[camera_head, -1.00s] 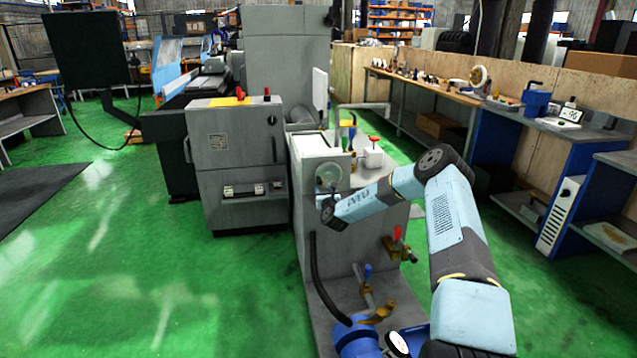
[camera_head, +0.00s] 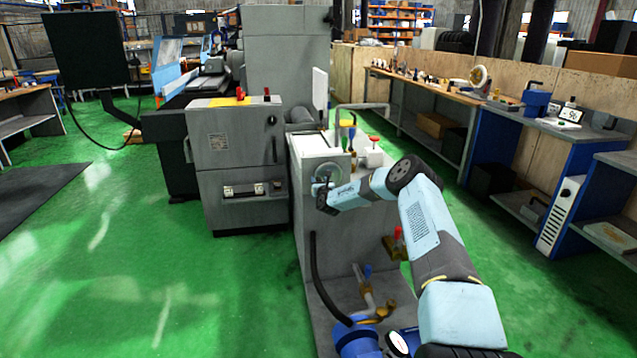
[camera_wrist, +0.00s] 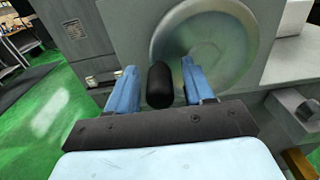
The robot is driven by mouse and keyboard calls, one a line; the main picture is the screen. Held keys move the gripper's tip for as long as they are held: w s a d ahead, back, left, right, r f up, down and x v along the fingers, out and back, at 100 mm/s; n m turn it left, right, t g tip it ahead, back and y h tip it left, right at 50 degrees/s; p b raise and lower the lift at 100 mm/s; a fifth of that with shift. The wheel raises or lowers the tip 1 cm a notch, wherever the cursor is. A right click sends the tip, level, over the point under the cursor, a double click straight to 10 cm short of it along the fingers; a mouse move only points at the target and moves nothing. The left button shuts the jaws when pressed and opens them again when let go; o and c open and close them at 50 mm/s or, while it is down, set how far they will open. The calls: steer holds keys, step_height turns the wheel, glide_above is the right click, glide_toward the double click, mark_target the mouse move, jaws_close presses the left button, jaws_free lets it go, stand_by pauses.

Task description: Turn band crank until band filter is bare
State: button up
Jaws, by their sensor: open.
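The band crank is a round grey-green metal disc (camera_wrist: 222,45) on the side of a grey unit, with a black handle knob (camera_wrist: 160,86) standing out from it. In the head view the disc (camera_head: 329,171) is small and partly covered by my gripper (camera_head: 322,184). In the wrist view my gripper (camera_wrist: 161,86) is open, with one blue finger on each side of the black knob. A small gap shows between the knob and each finger. I cannot make out the band filter for certain in either view.
The grey unit (camera_head: 312,147) carries a white box (camera_head: 374,158) and a red knob on top. Valves with red and blue handles (camera_head: 368,270) sit low on its side. A grey cabinet (camera_head: 235,150) stands to the left. Green floor lies open at left.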

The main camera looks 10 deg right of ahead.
steer(key=shift+c, duration=0.3)
steer(key=c, duration=0.9)
steer(key=shift+a, duration=0.2)
jaws_close()
steer(key=shift+d, duration=0.15)
steer(key=shift+f, duration=0.1)
